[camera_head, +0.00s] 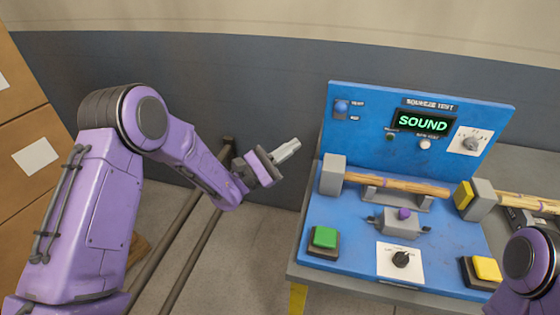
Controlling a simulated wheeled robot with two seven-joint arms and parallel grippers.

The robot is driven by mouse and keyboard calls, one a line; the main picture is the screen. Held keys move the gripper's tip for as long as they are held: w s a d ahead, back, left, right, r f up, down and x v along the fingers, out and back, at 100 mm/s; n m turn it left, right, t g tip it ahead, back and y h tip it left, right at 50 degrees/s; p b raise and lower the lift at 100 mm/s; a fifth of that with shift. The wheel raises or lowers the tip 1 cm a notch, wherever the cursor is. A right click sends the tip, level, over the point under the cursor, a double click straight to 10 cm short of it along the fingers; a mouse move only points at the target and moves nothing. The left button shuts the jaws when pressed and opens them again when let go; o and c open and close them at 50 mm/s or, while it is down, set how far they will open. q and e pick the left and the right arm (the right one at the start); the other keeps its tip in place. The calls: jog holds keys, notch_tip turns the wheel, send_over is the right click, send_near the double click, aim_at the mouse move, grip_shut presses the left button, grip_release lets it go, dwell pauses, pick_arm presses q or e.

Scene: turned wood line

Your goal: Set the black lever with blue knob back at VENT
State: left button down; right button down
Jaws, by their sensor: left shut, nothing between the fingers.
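The lever's blue knob (342,106) shows at the upper left of the blue panel (372,131), beside two small labels. The upper label seems to read VENT; the lower one is too small to read surely. The knob sits nearer the upper label, but its exact setting is hard to tell. The black shaft is mostly hidden behind the knob. My left gripper (288,151) is shut and empty, in the air left of the panel and lower than the knob, touching nothing. My right gripper is out of view; only part of my right arm shows at the lower right.
The panel's display (422,123) reads SOUND. A turned wooden piece (400,185) lies between grey blocks. A purple knob (404,213), green button (324,237), yellow button (487,268) and black dial (401,259) are on the bench. Cardboard boxes (30,130) stand at left.

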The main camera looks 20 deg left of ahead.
pick_arm(q)
jog(key=shift+s+a+f, duration=0.2)
jog(key=shift+s+a, duration=0.35)
jog(key=shift+s+a+f, duration=0.15)
jog(key=shift+s+a, duration=0.35)
jog(key=shift+s, duration=0.05)
jog(key=shift+d, duration=0.1)
